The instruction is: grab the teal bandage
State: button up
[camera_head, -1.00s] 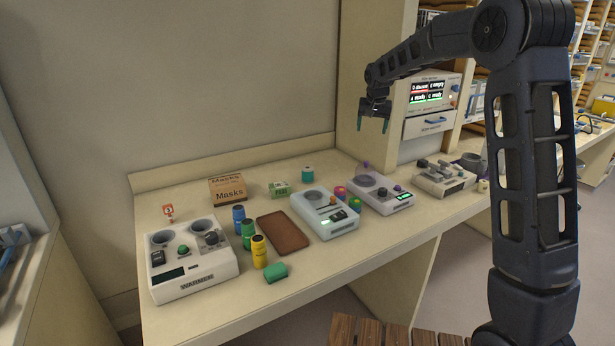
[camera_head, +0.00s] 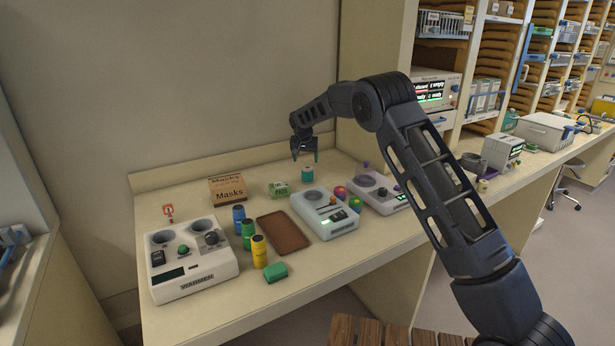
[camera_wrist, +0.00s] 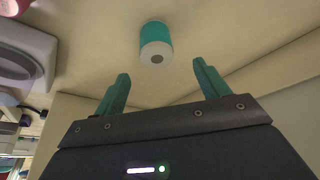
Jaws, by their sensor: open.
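The teal bandage (camera_head: 307,175) is a small upright roll with a pale top, standing at the back of the counter right of a green-and-white box. In the wrist view the teal bandage (camera_wrist: 155,42) stands beyond my fingertips, roughly between them sideways, with its pale end and dark core showing. My gripper (camera_head: 306,158) points down over the back of the counter, just above the bandage in the head view. In the wrist view my gripper (camera_wrist: 162,85) has its two teal fingers spread, with nothing between them. The bandage is apart from both fingers.
The mask box (camera_head: 228,189) and green-and-white box (camera_head: 279,189) stand to the left. A pale device (camera_head: 325,214) and small coloured items (camera_head: 340,192) stand in front. A brown tray (camera_head: 283,234) lies nearer the front. A green-teal piece (camera_head: 275,272) lies near the front edge.

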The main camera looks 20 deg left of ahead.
aim_at(308, 172)
jog(key=x, duration=1)
jog(key=shift+d+f, duration=0.2)
jog(key=shift+d, duration=0.1)
jog(key=c, duration=1)
